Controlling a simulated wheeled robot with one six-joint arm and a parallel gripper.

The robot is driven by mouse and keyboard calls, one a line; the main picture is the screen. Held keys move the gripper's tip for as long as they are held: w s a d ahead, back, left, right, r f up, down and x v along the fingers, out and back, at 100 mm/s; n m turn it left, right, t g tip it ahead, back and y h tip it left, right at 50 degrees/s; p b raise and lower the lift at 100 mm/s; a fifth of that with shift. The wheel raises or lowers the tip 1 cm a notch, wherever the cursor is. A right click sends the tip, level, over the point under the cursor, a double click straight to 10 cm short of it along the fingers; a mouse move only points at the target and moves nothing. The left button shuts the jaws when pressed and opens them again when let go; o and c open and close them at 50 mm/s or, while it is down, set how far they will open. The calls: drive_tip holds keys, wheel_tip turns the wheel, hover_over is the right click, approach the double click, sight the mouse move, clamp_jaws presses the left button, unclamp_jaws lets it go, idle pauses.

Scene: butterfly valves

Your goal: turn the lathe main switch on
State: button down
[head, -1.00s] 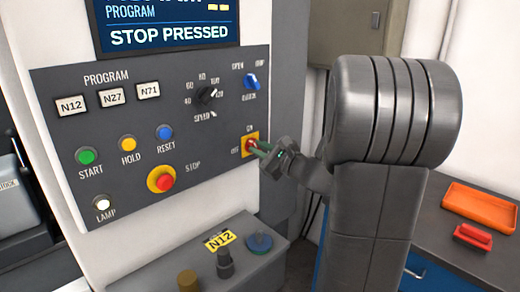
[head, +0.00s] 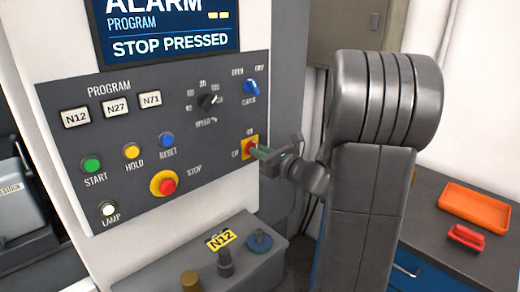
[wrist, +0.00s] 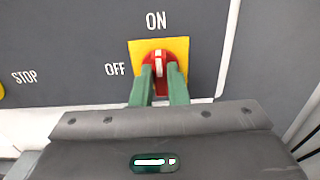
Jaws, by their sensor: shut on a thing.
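The main switch is a red knob on a yellow square plate (head: 243,155), at the right end of the dark control panel. In the wrist view the red knob (wrist: 158,57) has a white mark that stands upright, in line with the ON label (wrist: 156,20) above it. The OFF label (wrist: 115,69) is to its left. My gripper (head: 260,152) reaches in from the right, its green fingers at the knob. In the wrist view the fingers (wrist: 161,84) are on both sides of the knob's handle, shut on it. The fingers hide the knob's lower part.
The screen (head: 170,30) reads ALARM and STOP PRESSED. A red stop button (head: 168,186) on a yellow ring and the mode knob (head: 250,87) are on the same panel. A ledge with knobs (head: 259,242) is below. An orange tray (head: 475,207) lies on the right bench.

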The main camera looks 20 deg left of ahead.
idle(0.3)
drive_tip(key=c, duration=1.4)
unclamp_jaws()
drive_tip(key=shift+c, duration=0.2)
drive_tip(key=b+v, duration=0.2)
drive_tip(key=v, duration=1.2)
drive_tip(key=shift+w+a, duration=0.1)
drive_tip(key=shift+a, duration=0.05)
drive_tip(key=p+x, duration=0.2)
drive_tip(key=x, duration=1.1)
drive_tip(key=shift+a, duration=0.3)
